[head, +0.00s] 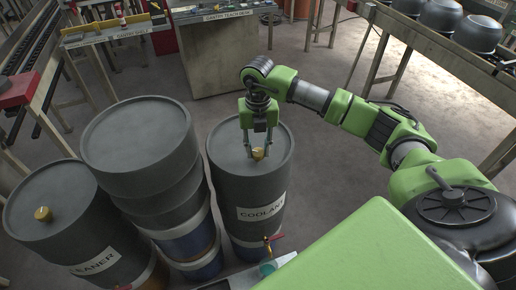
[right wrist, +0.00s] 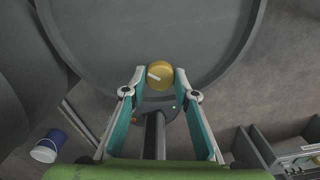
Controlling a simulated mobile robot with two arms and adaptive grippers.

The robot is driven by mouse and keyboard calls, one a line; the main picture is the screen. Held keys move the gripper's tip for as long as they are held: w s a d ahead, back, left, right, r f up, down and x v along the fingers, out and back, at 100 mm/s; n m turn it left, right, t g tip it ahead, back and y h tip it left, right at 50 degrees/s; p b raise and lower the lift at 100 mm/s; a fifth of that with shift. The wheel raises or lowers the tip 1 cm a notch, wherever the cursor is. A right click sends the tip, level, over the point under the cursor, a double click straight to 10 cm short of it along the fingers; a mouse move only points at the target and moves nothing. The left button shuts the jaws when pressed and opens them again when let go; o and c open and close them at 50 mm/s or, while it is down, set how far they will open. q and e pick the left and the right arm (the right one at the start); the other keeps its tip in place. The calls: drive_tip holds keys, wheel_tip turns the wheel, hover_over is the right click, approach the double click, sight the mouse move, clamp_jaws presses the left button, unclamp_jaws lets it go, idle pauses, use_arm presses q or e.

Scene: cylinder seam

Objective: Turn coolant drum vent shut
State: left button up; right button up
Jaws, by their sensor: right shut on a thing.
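The coolant drum (head: 225,160) is dark grey, upright, with a "COOLANT" label (head: 262,211) on its side. Its vent (head: 259,154) is a small brass-yellow knob on the lid. My right gripper (head: 258,149) points down at the lid and is shut on the vent. In the right wrist view the vent (right wrist: 160,76) sits between the fingertips of the right gripper (right wrist: 160,73), with a short pale mark on its top, lying aslant. My left gripper is not in view.
A cleaner drum (head: 75,240) with its own brass vent (head: 43,214) stands at the left. A taller unlabelled drum (head: 137,135) stands close beside the coolant drum. A red-handled tap (head: 271,240) is in front. Benches line the back and right; the floor (head: 330,75) between is clear.

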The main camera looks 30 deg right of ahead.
sight(258, 152)
drive_tip(key=m, duration=0.5)
drive_tip(key=shift+m, duration=0.3)
drive_tip(key=shift+w+r+m+p, duration=0.1)
drive_tip(key=shift+m+p, duration=0.2)
drive_tip(key=shift+m, duration=1.9)
drive_tip(key=shift+d, duration=0.1)
drive_tip(key=o, duration=1.1)
wheel_tip(258, 152, up, 12)
drive_tip(key=shift+f, duration=0.1)
